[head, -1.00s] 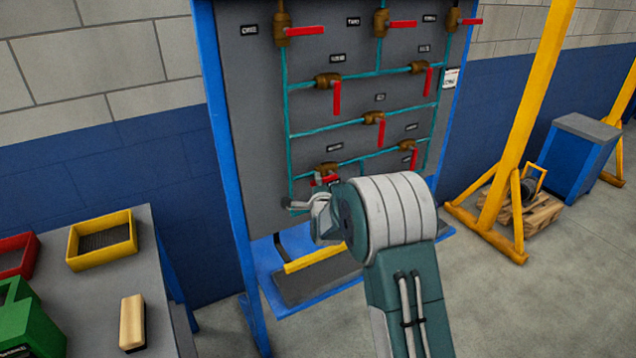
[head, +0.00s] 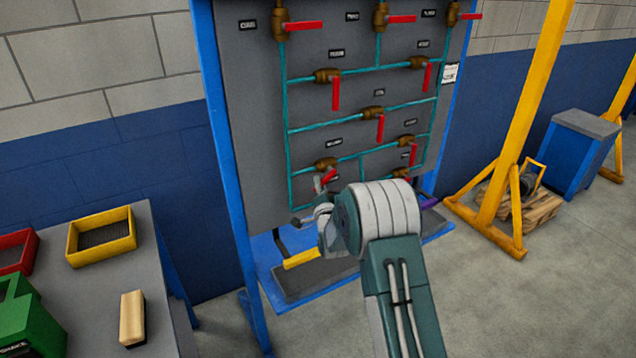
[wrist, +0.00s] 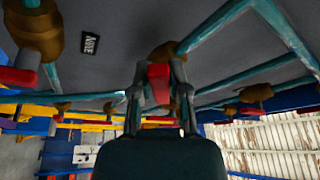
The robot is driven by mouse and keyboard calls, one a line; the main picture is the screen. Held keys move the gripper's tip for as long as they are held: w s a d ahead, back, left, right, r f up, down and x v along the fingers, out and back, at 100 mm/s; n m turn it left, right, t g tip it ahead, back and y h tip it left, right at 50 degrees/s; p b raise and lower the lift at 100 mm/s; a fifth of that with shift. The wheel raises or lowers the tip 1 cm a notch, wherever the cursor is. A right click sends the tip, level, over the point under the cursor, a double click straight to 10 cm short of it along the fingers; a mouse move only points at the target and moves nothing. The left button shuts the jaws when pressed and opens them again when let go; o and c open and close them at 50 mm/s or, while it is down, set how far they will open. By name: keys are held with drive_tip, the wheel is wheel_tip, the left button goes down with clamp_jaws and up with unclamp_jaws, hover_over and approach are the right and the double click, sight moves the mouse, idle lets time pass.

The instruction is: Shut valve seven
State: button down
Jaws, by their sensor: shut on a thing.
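The grey panel (head: 262,120) carries teal pipes and several brass valves with red handles. Its small labels are too blurred to read, so I cannot tell which is valve seven. My gripper (head: 319,187) is at the lower left valve (head: 326,163), shut on its red handle (head: 330,176), which slants in the head view. In the wrist view, the red handle (wrist: 158,84) lies between the two fingers of my gripper (wrist: 158,78), with the brass valve body behind it. My forearm hides part of the panel's lower right.
A neighbouring valve (wrist: 38,32) with a red handle is at the left in the wrist view. A tray (head: 315,278) sits below the panel. A bench (head: 165,290) with a yellow bin (head: 101,236) stands left. A yellow frame (head: 515,130) stands right, with clear floor before it.

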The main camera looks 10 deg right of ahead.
drive_tip(key=d+f+n+y, duration=0.1)
drive_tip(key=n+y, duration=0.1)
drive_tip(key=n, duration=0.3)
drive_tip(key=d+f+n+y, duration=0.1)
drive_tip(key=n+y, duration=0.2)
drive_tip(key=n, duration=0.2)
drive_tip(key=w+d+f+n+t+y, duration=0.1)
drive_tip(key=d+n+y, duration=0.1)
drive_tip(key=n, duration=0.3)
drive_tip(key=shift+w, duration=0.1)
drive_tip(key=shift+n, duration=0.3)
drive_tip(key=c, duration=0.6)
unclamp_jaws()
drive_tip(key=shift+r, duration=0.2)
drive_tip(key=shift+w, duration=0.1)
